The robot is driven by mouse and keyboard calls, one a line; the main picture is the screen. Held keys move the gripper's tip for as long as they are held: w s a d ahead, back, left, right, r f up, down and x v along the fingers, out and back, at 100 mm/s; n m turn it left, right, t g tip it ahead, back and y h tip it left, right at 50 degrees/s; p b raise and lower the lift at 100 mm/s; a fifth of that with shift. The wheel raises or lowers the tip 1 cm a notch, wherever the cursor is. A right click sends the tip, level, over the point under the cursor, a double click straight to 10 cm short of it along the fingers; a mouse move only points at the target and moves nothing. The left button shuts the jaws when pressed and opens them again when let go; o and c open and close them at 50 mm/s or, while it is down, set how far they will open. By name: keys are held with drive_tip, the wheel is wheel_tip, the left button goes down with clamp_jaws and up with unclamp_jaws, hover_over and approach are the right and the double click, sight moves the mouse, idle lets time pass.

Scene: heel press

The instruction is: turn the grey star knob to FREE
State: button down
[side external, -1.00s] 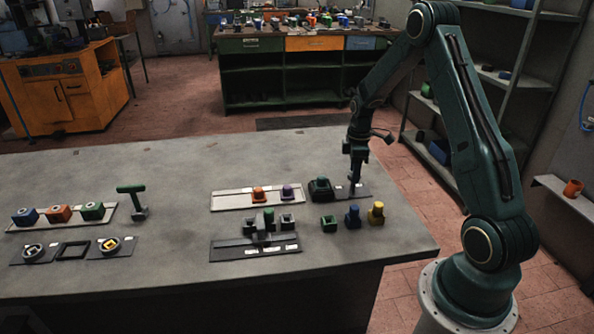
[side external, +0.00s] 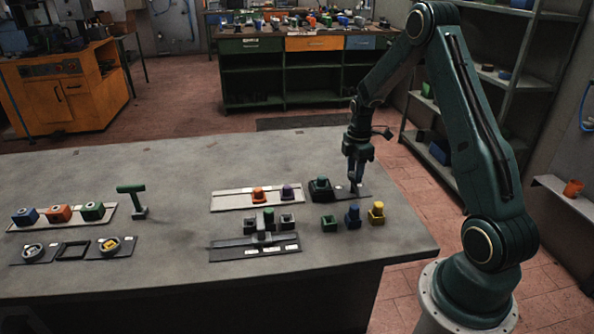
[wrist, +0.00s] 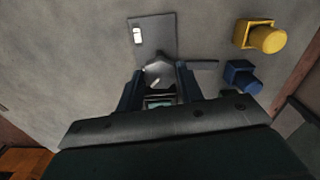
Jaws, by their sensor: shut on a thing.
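The grey star knob (wrist: 160,74) sits on a dark plate (wrist: 145,22) in the wrist view. My gripper (wrist: 160,85) has its two blue fingers on either side of the knob, closed on it. A pale mark shows on the knob's face, and a white label lies on the plate, its text too small to read. In the side view my gripper (side external: 356,182) points straight down onto the dark plate (side external: 364,191) near the right of the table, and the fingers mostly hide the knob.
A dark green block (side external: 320,188) stands just left of my gripper. Blue (side external: 353,214), green (side external: 328,224) and yellow (side external: 377,213) pieces stand in front of it. A dark fixture (side external: 255,245) lies at front left. The table behind is clear.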

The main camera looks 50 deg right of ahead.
drive_tip(key=c, duration=0.9)
unclamp_jaws()
drive_tip(key=shift+r, duration=0.1)
wheel_tip(320, 180, up, 14)
idle(0.4)
